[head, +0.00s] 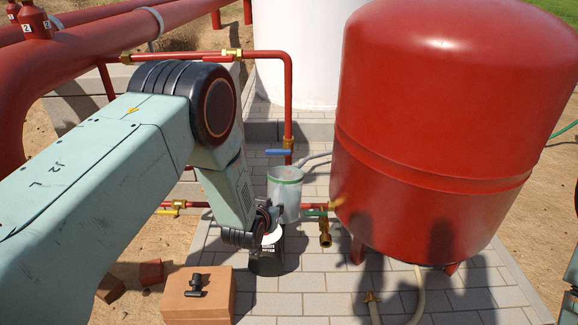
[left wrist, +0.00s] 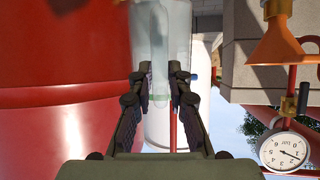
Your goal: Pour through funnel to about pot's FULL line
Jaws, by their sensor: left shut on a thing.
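My left gripper (head: 268,215) is shut on a translucent jug (head: 286,192) with a green rim. The jug looks about upright in the head view, above the paving. In the left wrist view the fingers (left wrist: 158,85) sit on both sides of the jug (left wrist: 160,30). An orange funnel (left wrist: 282,42) shows at the upper right there, apart from the jug. It cannot be made out in the head view. A dark container (head: 267,262) with a white label stands below the gripper, partly hidden. I cannot identify the pot or see its FULL line. My right gripper is not in view.
A large red tank (head: 430,130) stands close to the right of the jug. A red pipe (head: 289,110) with a blue-handled valve (head: 278,152) rises behind it. A brown box (head: 195,298) stands in front. A dial gauge (left wrist: 285,152) shows in the left wrist view.

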